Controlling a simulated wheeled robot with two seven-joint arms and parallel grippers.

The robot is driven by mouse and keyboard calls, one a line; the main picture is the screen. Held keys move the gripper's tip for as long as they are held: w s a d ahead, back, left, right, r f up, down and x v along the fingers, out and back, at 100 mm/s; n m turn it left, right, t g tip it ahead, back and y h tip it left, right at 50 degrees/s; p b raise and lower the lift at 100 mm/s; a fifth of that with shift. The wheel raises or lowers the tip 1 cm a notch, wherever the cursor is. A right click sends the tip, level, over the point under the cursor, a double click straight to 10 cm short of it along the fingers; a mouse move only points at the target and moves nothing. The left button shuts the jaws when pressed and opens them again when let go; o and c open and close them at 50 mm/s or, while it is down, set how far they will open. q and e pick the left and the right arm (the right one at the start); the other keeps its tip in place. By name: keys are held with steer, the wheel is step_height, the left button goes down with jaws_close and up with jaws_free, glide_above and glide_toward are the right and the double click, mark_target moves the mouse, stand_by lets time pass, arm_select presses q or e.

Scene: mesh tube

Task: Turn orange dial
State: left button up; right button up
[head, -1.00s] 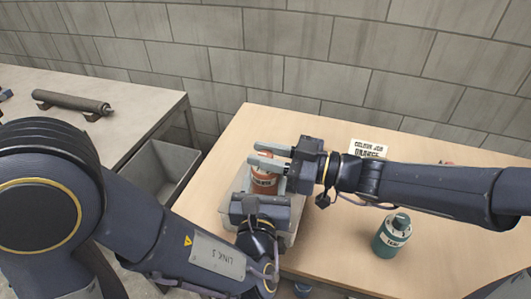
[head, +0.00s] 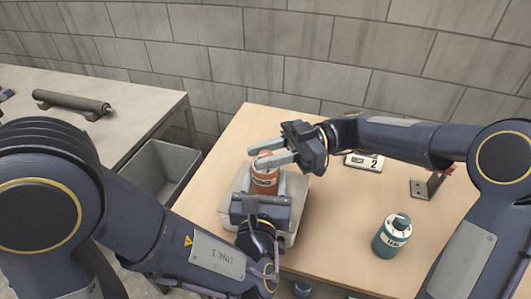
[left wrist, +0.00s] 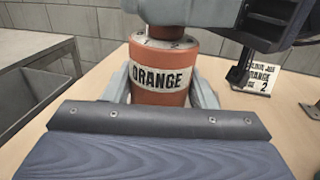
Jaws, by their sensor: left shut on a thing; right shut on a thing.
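The orange canister (head: 264,183) stands upright on a pale grey tray (head: 231,214) on the wooden table. Its "ORANGE" label faces the left wrist view (left wrist: 160,95). My left gripper (left wrist: 160,87) is shut on the canister's body, one finger on each side. The reddish dial (left wrist: 166,38) sits on the canister's top, above a pale ring with number marks. My right gripper (head: 255,157) comes in from the right at the dial's height and is shut on it, its fingers partly hiding the dial in the head view.
A job card (head: 364,161) reading "ORANGE" and "2" in the left wrist view stands behind the right gripper. A green canister (head: 392,236) and a metal bracket (head: 428,186) are on the right. A grey bin (head: 160,170) and side table (head: 140,103) are left.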

mark_target(266, 154)
steer(key=n+g+h, duration=0.1)
steer(key=n+g, duration=0.1)
steer(key=g, duration=0.1)
steer(key=n+g+h, duration=0.2)
steer(key=shift+w+n+g+h, duration=0.1)
steer(key=shift+n+g+h, duration=0.2)
steer(key=shift+g, duration=0.1)
steer(key=shift+n+g+h, duration=1.5)
steer(key=shift+h, duration=0.8)
steer(key=o, duration=1)
steer(key=shift+r, duration=0.15)
step_height(266, 154, up, 10)
steer(key=shift+f, duration=0.1)
